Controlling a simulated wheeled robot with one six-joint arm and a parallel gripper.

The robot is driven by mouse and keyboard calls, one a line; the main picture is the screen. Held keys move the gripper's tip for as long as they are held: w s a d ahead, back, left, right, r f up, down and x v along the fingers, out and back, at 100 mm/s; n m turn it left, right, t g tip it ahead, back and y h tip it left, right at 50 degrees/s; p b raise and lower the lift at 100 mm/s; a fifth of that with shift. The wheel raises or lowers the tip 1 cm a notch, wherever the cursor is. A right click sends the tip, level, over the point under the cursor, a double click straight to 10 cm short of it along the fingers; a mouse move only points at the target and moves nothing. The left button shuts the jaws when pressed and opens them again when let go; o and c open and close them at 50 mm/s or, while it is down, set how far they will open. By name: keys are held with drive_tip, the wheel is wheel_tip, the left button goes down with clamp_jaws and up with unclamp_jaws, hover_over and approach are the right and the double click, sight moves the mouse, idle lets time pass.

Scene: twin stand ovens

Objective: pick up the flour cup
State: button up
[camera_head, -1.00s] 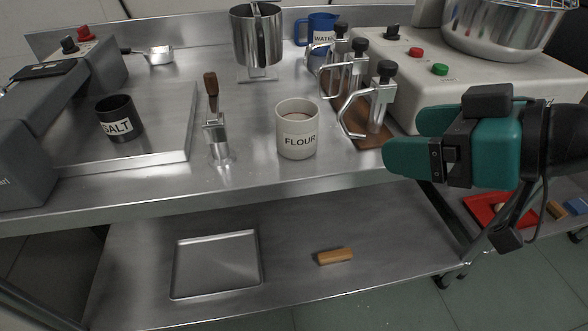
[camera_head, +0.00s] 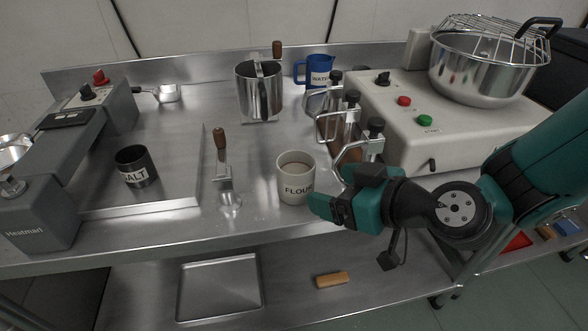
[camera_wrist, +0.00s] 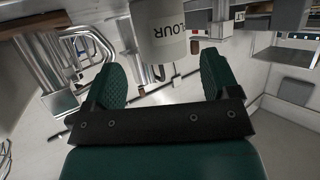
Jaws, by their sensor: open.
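The flour cup (camera_head: 295,180) is a cream cup labelled FLOUR, upright near the front edge of the steel table. In the wrist view the flour cup (camera_wrist: 161,38) appears upside down, ahead of and between the two green fingers. My gripper (camera_head: 328,204) is just right of the cup in the head view, with its fingers at about the cup's lower height. In the wrist view my gripper (camera_wrist: 160,80) is open, with nothing between its pads. Whether a finger touches the cup cannot be told.
A clamp tool with a wooden handle (camera_head: 224,170) stands left of the cup. Metal clamps (camera_head: 362,150) stand close behind and right of it, by the white mixer base (camera_head: 432,125). A black SALT cup (camera_head: 136,168), steel pitcher (camera_head: 259,92) and blue WATER jug (camera_head: 318,72) stand farther off.

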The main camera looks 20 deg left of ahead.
sight(310, 184)
drive_tip(key=p+x, duration=0.1)
drive_tip(key=x, duration=0.7)
drive_tip(key=shift+f+p, duration=0.15)
drive_tip(key=shift+p, duration=0.15)
drive_tip(key=c, duration=0.7)
